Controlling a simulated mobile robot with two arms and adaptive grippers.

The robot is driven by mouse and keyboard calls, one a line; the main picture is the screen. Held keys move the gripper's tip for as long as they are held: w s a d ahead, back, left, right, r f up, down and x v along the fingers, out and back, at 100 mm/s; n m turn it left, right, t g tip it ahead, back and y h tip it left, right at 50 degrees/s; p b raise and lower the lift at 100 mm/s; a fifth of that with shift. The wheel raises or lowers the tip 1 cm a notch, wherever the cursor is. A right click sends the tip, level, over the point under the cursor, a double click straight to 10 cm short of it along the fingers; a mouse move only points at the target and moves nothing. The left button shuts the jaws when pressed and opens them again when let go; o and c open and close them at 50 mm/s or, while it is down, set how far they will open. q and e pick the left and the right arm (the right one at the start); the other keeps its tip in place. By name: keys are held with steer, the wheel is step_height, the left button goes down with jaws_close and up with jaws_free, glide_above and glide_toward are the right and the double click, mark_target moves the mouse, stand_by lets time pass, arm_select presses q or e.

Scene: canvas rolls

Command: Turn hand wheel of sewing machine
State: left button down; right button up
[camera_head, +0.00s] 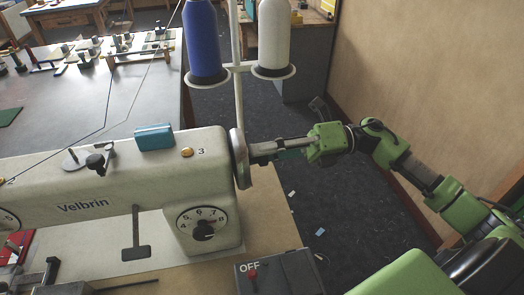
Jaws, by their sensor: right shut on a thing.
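The white sewing machine (110,190), marked "Velbrin", lies across the left and middle of the head view. Its grey hand wheel (240,160) is at the right end of the machine. My right gripper (254,151) reaches in from the right and its fingers meet the wheel's outer side. The gripper is shut on the hand wheel; the exact contact of the fingertips is small and partly hidden. My left gripper is not in the view.
A blue thread cone (203,40) and a white thread cone (272,38) stand on a rack behind the wheel. A box marked "OFF" with a red button (253,274) sits in front. A wall (430,80) stands at right. Open dark floor (325,200) lies below my arm.

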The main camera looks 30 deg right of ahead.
steer(key=m+p, duration=0.1)
steer(key=m, duration=0.2)
steer(key=shift+m, duration=0.3)
steer(key=m+p, duration=0.2)
steer(key=m, duration=0.2)
steer(key=shift+m, duration=0.3)
steer(key=m+p, duration=0.3)
steer(key=m, duration=0.2)
steer(key=shift+f, duration=0.1)
steer(key=shift+f+m+p, duration=0.2)
steer(key=shift+m+p, duration=0.6)
steer(key=shift+m, duration=1.3)
steer(key=o, duration=1.1)
steer(key=shift+d, duration=0.1)
